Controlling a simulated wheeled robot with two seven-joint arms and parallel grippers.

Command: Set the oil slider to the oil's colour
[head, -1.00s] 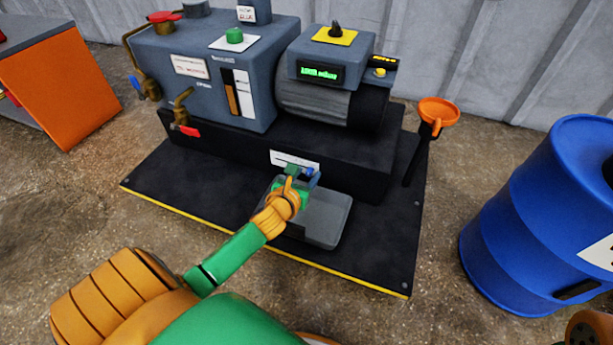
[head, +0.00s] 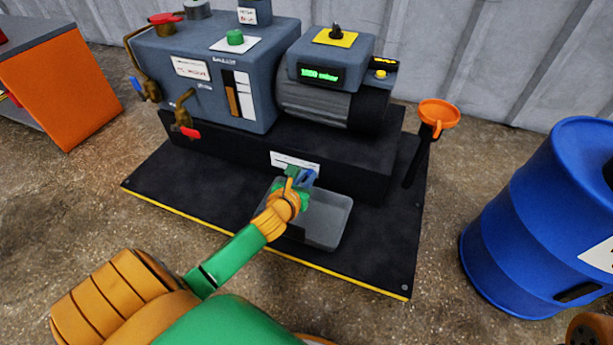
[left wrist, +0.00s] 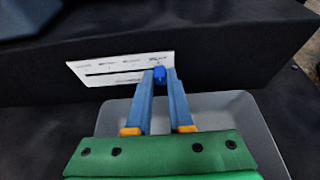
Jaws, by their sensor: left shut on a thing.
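The oil slider is a white label plate (left wrist: 115,68) with a dark slot on the front of the black pump base; it also shows in the head view (head: 292,161). Its blue knob (left wrist: 159,75) is near the right end of the slot. My left gripper (left wrist: 161,82) is shut on the knob, its blue fingers on either side. The plate's lettering is too small to read surely. The oil sight window (head: 232,98) on the pump's front shows brown oil beside a white scale. My right gripper is not in view.
A grey drip tray (head: 325,220) lies below the slider, under my left gripper. An orange funnel (head: 438,113) stands to the right of the pump, and a blue drum (head: 530,215) further right. A brass tap with a red handle (head: 188,131) sticks out at the left.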

